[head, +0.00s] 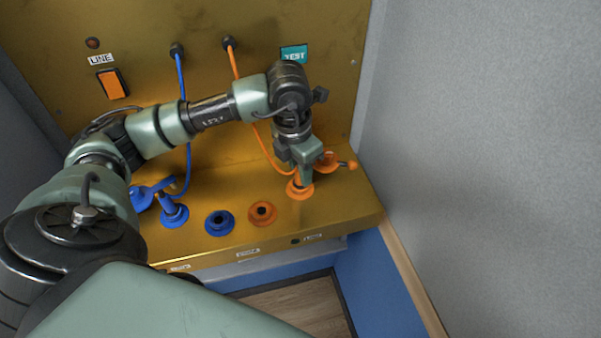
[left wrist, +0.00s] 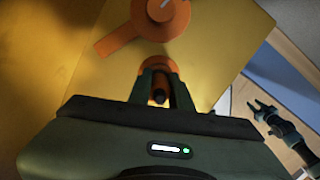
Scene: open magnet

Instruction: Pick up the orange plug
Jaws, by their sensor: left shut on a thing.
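The orange plug (left wrist: 158,97) is between the fingers of my left gripper (head: 301,182), which is shut on it. In the head view the fingers hide most of the plug, just above the right orange socket (head: 299,193). I cannot tell whether its tip is still in that socket. The plug and fingers also show in the left wrist view, with the left gripper (left wrist: 158,85) pointing at the orange ring. An orange cable (head: 250,115) runs from the back panel down to the gripper. An arm end at the right of the left wrist view looks like my right gripper (left wrist: 262,108).
An orange rotary handle (head: 328,160) sits just behind the left gripper. An empty orange socket (head: 262,213), an empty blue socket (head: 219,223), a blue plug (head: 170,204) and a blue handle (head: 148,192) line the golden ledge (head: 240,192). A grey wall (head: 490,150) stands right.

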